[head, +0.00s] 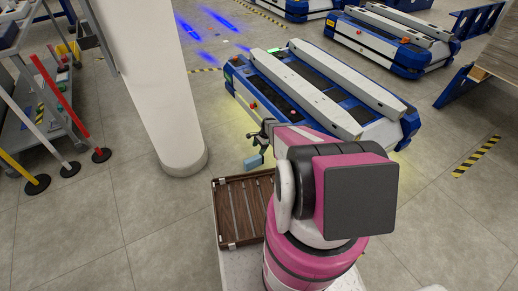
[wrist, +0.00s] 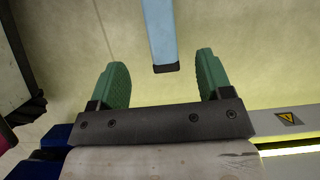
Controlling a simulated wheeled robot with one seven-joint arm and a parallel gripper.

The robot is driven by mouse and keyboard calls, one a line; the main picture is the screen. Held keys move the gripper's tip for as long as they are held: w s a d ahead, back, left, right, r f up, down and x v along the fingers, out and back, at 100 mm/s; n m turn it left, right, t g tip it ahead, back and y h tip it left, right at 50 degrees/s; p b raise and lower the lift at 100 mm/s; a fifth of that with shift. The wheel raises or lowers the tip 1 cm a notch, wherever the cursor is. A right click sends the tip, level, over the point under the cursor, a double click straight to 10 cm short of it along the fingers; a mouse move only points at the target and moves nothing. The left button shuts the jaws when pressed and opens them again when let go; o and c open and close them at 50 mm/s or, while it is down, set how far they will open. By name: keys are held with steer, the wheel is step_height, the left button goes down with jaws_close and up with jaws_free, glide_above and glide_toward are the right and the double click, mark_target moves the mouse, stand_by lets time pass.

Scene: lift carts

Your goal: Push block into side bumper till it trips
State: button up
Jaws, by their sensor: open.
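A light blue block (head: 254,161) with a dark end shows just below my gripper (head: 262,142) in the head view. In the wrist view the block (wrist: 160,32) is a long pale-blue bar, its dark end between the green fingers of my gripper (wrist: 160,62). The fingers are open, with a clear gap on each side of the block. What supports the block I cannot tell. The nearest lift cart (head: 310,88), white and blue, stands behind my gripper in the head view. Its near side bumper is partly hidden by my arm. The block looks apart from the cart.
A brown slatted tray (head: 216,215) lies below the gripper. A white pillar (head: 160,90) stands to the left, with red, white and yellow posts (head: 75,110) beyond it. Another cart (head: 385,40) stands farther back.

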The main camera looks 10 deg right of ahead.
mark_target(260, 157)
steer(key=x, duration=1.1)
steer(key=shift+c, duration=0.3)
jaws_close()
steer(key=shift+w, duration=0.1)
steer(key=shift+d, duration=0.15)
steer(key=shift+w+d, duration=0.25)
steer(key=shift+d, duration=0.5)
steer(key=shift+w+d, duration=0.25)
steer(key=shift+d, duration=0.5)
steer(key=shift+w+d, duration=0.25)
steer(key=shift+d, duration=0.45)
steer(key=shift+d, duration=0.2)
steer(key=shift+w+d, duration=0.25)
steer(key=shift+d, duration=0.5)
steer(key=shift+w+d, duration=0.25)
steer(key=shift+d, duration=0.5)
steer(key=shift+w+d, duration=0.25)
steer(key=shift+d, duration=0.45)
